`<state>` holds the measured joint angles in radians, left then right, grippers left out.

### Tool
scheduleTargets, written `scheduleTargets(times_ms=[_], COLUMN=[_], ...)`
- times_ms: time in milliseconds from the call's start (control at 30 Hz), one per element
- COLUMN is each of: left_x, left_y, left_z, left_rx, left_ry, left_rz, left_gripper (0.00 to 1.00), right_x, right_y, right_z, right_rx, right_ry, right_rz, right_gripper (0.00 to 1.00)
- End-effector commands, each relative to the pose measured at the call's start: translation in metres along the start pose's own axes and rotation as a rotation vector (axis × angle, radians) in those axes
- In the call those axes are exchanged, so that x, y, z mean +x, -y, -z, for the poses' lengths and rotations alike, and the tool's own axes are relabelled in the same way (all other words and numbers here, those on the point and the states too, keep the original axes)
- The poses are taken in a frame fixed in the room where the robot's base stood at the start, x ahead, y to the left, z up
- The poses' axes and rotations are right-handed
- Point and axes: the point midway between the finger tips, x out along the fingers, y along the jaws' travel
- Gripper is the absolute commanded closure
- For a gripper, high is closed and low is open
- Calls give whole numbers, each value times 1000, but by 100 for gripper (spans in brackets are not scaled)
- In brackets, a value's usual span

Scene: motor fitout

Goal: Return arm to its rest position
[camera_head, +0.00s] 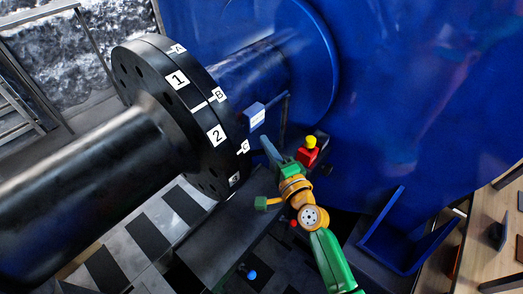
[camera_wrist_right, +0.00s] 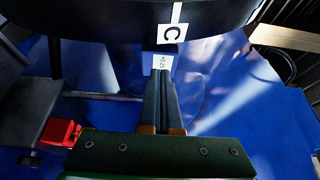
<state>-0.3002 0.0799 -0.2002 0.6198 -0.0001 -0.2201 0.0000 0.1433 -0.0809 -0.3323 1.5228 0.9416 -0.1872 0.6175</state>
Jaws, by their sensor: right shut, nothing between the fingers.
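My right arm, green and orange, comes in from the lower right in the head view. Its gripper (camera_head: 268,149) is close to the lower edge of the black flange coupling (camera_head: 160,72), near the label C. In the right wrist view the gripper (camera_wrist_right: 162,78) has its two grey fingers together with nothing between them. The flange rim (camera_wrist_right: 120,18) with label C lies just beyond the fingertips. A small labelled blue block (camera_head: 256,118) sits behind the gripper; I cannot tell whether it touches. My left gripper is not in view.
A thick dark shaft (camera_head: 75,190) runs into the flange from the left. A large blue housing (camera_head: 420,90) fills the back right. A red and yellow item (camera_head: 308,150) stands beside my gripper. A wooden shelf (camera_head: 485,240) is at the right edge.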

Motion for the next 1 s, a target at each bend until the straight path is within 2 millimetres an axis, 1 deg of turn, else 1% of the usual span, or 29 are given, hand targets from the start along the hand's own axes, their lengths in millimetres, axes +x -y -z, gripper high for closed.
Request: scheduleTargets(times_ms=[33,200,400,467,533,567,600,667,700,767,800,867,900,967,1000], left_x=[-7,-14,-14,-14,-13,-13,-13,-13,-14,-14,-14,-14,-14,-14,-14], left_y=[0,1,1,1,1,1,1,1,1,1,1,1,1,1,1], left_z=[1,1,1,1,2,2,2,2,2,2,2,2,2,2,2], left_rx=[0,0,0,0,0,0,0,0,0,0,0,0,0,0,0], left_ry=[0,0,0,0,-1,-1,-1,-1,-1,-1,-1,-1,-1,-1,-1], left_rz=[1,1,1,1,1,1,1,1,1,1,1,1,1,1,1], left_gripper=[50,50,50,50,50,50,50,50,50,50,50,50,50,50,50], right_x=[-6,-21,-26,-27,-33,-39,-50,-77,-100,-141,-172,-222,-258,-311,-344], right_y=[3,1,-1,-9,-38,-59,-93,-151,-188,-239,-270,-310,-332,-359,-371], right_z=[-7,-26,-31,-31,-28,-26,-24,-19,-17,-14,-12,-11,-11,-11,-12], right_rx=[3,2,-1,-16,-80,-127,-204,-338,-428,-556,-635,-746,-812,-897,-942], right_ry=[0,0,-1,-2,-3,-1,9,41,76,147,207,311,391,517,601], right_rz=[-2,-1,-1,-20,-94,-146,-235,-388,-491,-641,-737,-874,-957,-1068,-1127], right_gripper=[100,100,100,100,100,100,100,100,100,100,100,100,100,100,100])
